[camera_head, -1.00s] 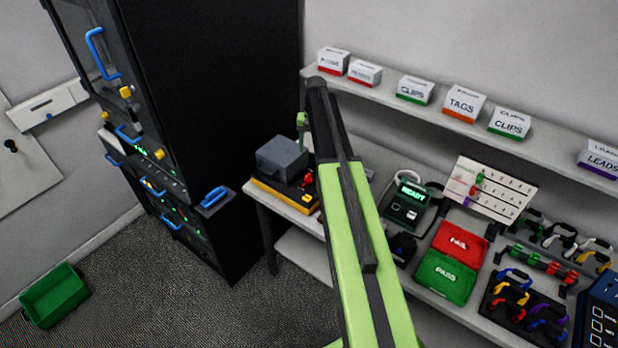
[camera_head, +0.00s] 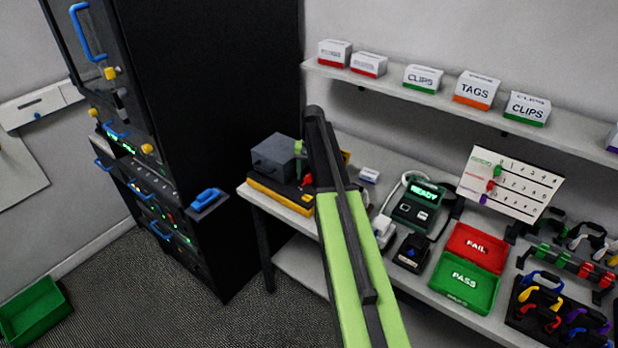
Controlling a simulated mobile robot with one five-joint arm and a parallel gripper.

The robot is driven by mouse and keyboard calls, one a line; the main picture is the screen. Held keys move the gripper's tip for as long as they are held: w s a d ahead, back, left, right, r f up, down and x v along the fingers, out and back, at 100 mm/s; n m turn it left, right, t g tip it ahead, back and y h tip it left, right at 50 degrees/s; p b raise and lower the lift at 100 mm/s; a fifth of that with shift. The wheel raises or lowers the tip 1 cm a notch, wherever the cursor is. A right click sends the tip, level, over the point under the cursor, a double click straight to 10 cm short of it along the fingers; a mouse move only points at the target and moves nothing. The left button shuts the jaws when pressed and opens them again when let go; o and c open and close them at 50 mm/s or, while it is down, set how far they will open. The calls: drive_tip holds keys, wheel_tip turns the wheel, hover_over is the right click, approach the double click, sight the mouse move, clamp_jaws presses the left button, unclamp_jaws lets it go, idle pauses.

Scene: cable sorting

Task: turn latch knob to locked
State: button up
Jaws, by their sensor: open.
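The black cabinet (camera_head: 205,90) at left has yellow knobs on its front: an upper knob (camera_head: 110,73) beside the blue door handle, and a lower knob (camera_head: 147,149). A small grey and black fitting (camera_head: 121,97) sits between them. I cannot tell which of these is the latch knob or how it is set. My green and black arm crosses the middle of the view. My gripper (camera_head: 299,150) is mostly hidden behind the arm, with a small green part showing in front of the workbench. It is well to the right of the knobs and apart from them; nothing is seen held.
A grey box unit (camera_head: 276,153) on a yellow base stands on the bench near my arm. A READY device (camera_head: 418,205), red FAIL tray (camera_head: 478,246) and green PASS tray (camera_head: 464,284) lie right. A green bin (camera_head: 35,312) is on the floor; the carpet before the cabinet is clear.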

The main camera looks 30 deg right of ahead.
clamp_jaws()
idle(0.4)
drive_tip(key=m, duration=0.8)
drive_tip(key=shift+s+a+m, duration=0.1)
drive_tip(key=shift+m, duration=0.2)
drive_tip(key=m, duration=0.4)
drive_tip(key=shift+h, duration=0.3)
drive_tip(key=m, duration=0.5)
drive_tip(key=shift+s, duration=0.1)
